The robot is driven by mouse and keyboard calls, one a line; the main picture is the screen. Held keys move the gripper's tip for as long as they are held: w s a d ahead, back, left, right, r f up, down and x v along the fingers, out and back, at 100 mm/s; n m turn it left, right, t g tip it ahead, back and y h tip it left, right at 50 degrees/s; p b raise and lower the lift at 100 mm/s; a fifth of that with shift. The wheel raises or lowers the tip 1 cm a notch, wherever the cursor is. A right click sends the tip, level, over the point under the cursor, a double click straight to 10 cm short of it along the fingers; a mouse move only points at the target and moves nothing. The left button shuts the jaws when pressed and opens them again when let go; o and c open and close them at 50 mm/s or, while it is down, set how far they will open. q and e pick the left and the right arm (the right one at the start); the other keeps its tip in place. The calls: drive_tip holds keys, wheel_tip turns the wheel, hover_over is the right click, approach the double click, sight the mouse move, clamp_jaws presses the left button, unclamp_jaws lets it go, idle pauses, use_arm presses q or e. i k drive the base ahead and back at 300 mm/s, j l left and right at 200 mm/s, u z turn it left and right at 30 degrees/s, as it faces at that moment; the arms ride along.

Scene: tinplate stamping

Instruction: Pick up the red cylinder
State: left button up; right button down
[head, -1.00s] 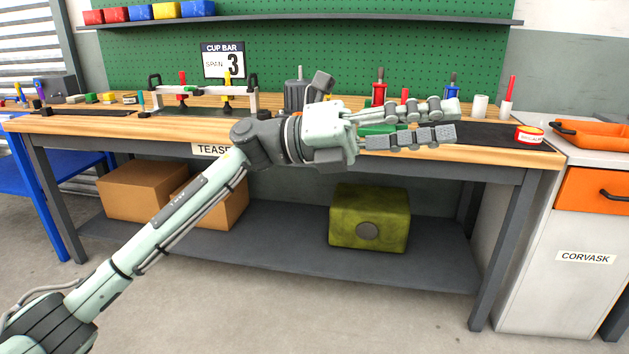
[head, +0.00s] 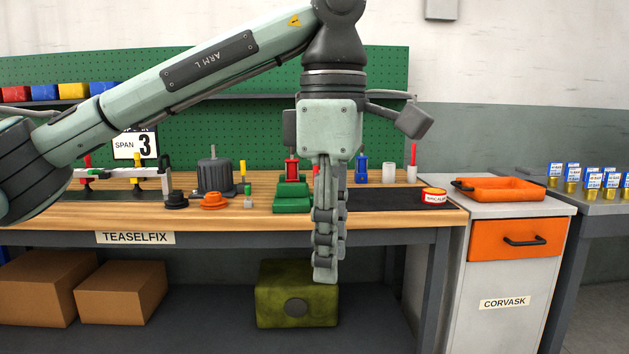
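My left gripper (head: 328,272) hangs fingers down in front of the bench, in the middle of the head view. Its fingers overlap from this side, so I cannot tell whether they are open or shut. I see no red cylinder in them. Several red things stand on the bench: a red upright piece with a dark top (head: 292,167) just left of the fingers, and a slim red rod (head: 413,155) in a pale holder at the right. I cannot tell which is the red cylinder. The gripper hides part of the bench. My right gripper is not in view.
The wooden bench (head: 250,218) carries green blocks (head: 292,200), a grey motor-like part (head: 215,177), a blue upright piece (head: 361,168), a white cylinder (head: 389,173) and a red-and-white tin (head: 434,197). An orange tray (head: 500,190) lies on the cabinet at right.

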sight(292, 170)
drive_tip(key=i, duration=1.5)
drive_tip(key=i+u, duration=0.15)
drive_tip(key=i, duration=0.4)
drive_tip(key=i+l+u, duration=0.1)
drive_tip(key=i, duration=0.45)
drive_tip(key=u, duration=0.3)
